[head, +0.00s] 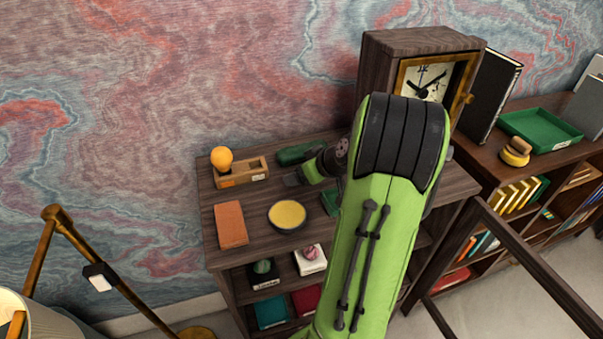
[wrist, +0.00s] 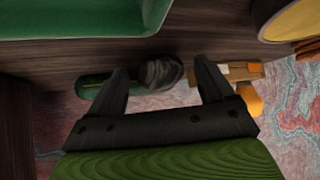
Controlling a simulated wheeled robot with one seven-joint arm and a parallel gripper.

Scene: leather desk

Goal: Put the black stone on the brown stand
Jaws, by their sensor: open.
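The black stone (wrist: 160,73) is a dark, rounded, ridged lump in the wrist view. It shows between the tips of my gripper (wrist: 161,70), whose fingers are spread and not closed on it; I cannot tell if either touches it. In the head view my gripper (head: 303,170) is low over the back of the shelf top, and I cannot make out the stone there. A brown wooden block (head: 240,173), probably the brown stand, is to the left of my gripper; it also shows in the wrist view (wrist: 230,71). An orange ball-shaped thing (head: 221,157) is at its back left.
A green case (head: 298,153) lies behind my gripper. A yellow-topped bowl (head: 287,215) and a reddish-brown book (head: 231,224) are in front. A large clock (head: 405,50) stands to the right. My arm hides much of the right shelf top (head: 455,182).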

